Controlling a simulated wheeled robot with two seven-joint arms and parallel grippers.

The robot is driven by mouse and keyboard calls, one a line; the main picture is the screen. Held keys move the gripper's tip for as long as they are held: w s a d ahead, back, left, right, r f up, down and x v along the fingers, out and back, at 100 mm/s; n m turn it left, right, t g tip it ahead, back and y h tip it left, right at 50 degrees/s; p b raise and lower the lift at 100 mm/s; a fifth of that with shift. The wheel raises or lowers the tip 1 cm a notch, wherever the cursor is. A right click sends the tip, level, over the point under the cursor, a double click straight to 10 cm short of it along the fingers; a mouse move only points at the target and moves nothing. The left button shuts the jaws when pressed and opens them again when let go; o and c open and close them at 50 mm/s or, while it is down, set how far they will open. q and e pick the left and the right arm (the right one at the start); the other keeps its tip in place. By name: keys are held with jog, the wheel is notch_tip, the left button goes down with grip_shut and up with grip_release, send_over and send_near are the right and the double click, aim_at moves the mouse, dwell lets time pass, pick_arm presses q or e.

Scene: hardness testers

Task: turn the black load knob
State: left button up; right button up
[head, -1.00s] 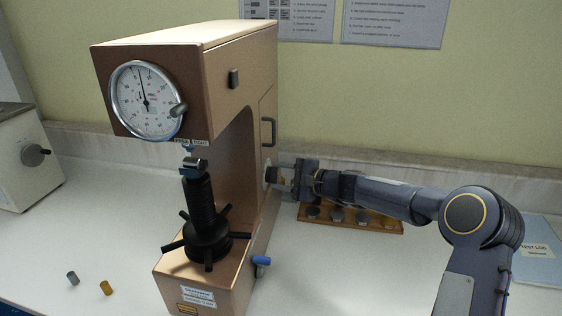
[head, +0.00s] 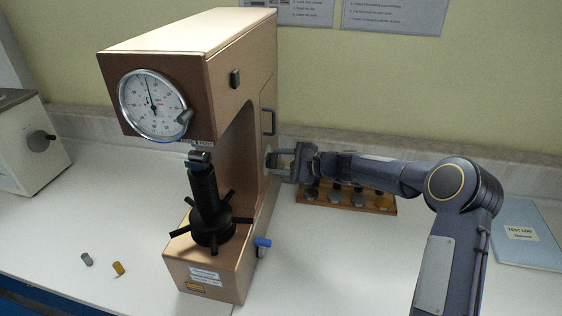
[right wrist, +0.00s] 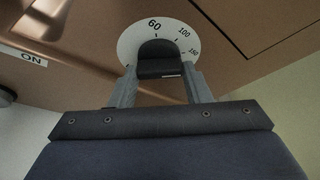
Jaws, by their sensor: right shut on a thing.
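The black load knob (right wrist: 158,58) sits on a white dial plate (right wrist: 186,38) marked 60, 100 and 150, on the side of the copper-coloured hardness tester (head: 225,75). In the right wrist view the knob is between the two grey fingers of my right gripper (right wrist: 161,84), which is shut on it. In the head view my right gripper (head: 283,162) reaches the tester's right side from the right, and the knob is mostly hidden there by the fingers. The knob's pointer mark cannot be made out. My left gripper is not in view.
A wooden rack (head: 340,200) with several round blocks lies behind my right forearm. A blue test log (head: 524,234) lies at right. A blue-handled lever (head: 263,242) sticks out low on the tester.

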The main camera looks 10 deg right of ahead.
jog(key=o, duration=1)
jog(key=b+v, duration=0.1)
jog(key=v, duration=0.6)
jog(key=shift+s+d+b, duration=0.25)
jog(key=shift+d+b, duration=0.1)
